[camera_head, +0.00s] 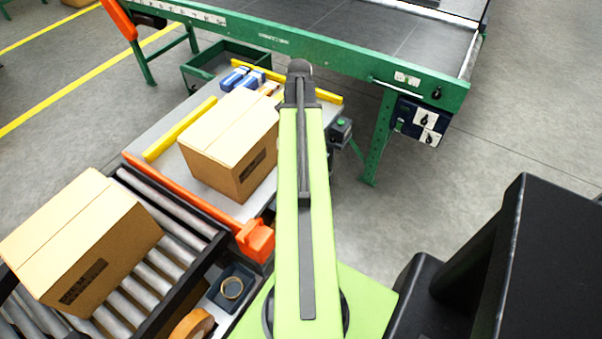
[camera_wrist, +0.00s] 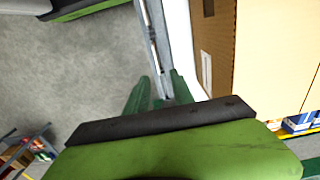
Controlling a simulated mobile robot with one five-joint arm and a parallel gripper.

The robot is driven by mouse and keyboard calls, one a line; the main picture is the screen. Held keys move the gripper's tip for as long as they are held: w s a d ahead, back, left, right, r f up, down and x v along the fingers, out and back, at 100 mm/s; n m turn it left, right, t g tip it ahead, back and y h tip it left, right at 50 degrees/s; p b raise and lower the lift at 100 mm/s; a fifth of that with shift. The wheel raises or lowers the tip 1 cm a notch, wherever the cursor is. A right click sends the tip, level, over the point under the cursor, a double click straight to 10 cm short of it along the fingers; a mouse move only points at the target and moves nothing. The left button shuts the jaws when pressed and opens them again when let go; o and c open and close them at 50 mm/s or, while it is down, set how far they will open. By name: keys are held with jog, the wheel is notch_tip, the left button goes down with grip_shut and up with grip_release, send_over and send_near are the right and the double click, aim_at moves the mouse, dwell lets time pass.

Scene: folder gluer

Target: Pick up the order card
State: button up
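I cannot make out the order card in either view. My arm reaches away from me over the right side of the grey work table in the head view, and its dark end hides part of the table. In the wrist view, my gripper (camera_wrist: 160,84) shows as two dark green fingers with a gap between them. They seem open, with nothing visible held. A grey rail or table edge (camera_wrist: 154,35) runs just beyond the gap. A large cardboard box (camera_head: 232,143) stands on the table left of my arm; it also shows on the right of the wrist view (camera_wrist: 265,50).
Another box (camera_head: 82,240) sits on the roller conveyor (camera_head: 160,275) at lower left. A yellow bar (camera_head: 180,129) and blue-white packs (camera_head: 240,79) lie on the table. A green-framed belt machine (camera_head: 330,50) crosses behind. An orange guard (camera_head: 256,240) is at the table corner.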

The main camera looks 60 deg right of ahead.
jog(key=f+b, duration=1.1)
jog(key=s+f+b, duration=0.1)
jog(key=f+b, duration=0.4)
jog(key=f, duration=0.1)
jog(key=shift+d+f+b, duration=0.15)
jog(key=shift+b, duration=0.15)
jog(key=shift+r, duration=0.2)
jog(key=shift+c, duration=0.3)
grip_shut()
